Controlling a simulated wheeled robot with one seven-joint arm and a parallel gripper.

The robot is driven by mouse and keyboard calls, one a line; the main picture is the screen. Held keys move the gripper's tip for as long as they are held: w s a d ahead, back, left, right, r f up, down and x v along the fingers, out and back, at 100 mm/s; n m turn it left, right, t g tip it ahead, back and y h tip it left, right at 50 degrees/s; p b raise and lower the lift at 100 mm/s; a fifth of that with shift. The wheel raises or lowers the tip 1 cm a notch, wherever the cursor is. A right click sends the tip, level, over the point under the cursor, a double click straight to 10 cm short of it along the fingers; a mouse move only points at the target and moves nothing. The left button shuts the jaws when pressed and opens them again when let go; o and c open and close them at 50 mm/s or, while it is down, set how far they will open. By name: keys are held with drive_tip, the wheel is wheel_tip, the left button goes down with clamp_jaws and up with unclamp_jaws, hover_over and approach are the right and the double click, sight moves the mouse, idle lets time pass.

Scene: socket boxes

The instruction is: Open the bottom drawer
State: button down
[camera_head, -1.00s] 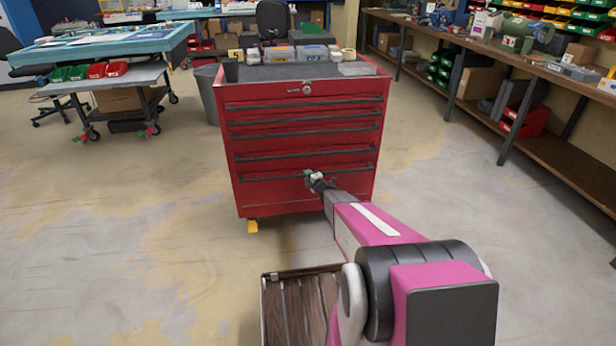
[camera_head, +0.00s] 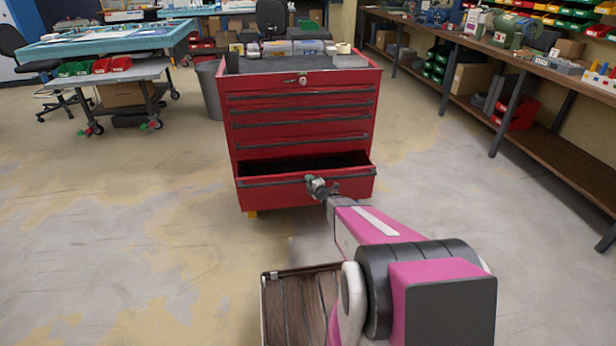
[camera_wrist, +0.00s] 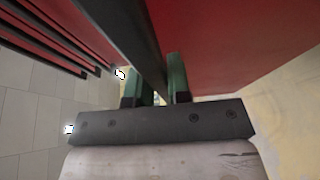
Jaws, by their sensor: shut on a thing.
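The bottom drawer (camera_head: 270,194) of the red tool cabinet (camera_head: 243,125) is pulled partway out, and its dark inside shows above the front. Its long dark handle (camera_head: 270,182) runs along the top of the drawer front. My gripper (camera_head: 314,181) is at the handle, right of its middle, shut on it. In the wrist view the green fingertips (camera_wrist: 157,88) sit on either side of the dark handle bar (camera_wrist: 130,35), with the red drawer front beside it. The drawer's contents cannot be made out.
The upper drawers (camera_head: 300,115) are shut. Small boxes (camera_head: 305,48) stand on the cabinet top. A grey bin (camera_head: 209,90) is behind left, a wheeled blue bench (camera_head: 105,42) farther left, and a long shelf bench (camera_head: 530,75) along the right. The floor (camera_head: 140,230) before the cabinet is open.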

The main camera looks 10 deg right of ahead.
drive_tip(key=s, duration=1.4)
drive_tip(key=shift+s, duration=0.4)
drive_tip(key=c, duration=1.1)
unclamp_jaws()
drive_tip(key=shift+o, duration=0.2)
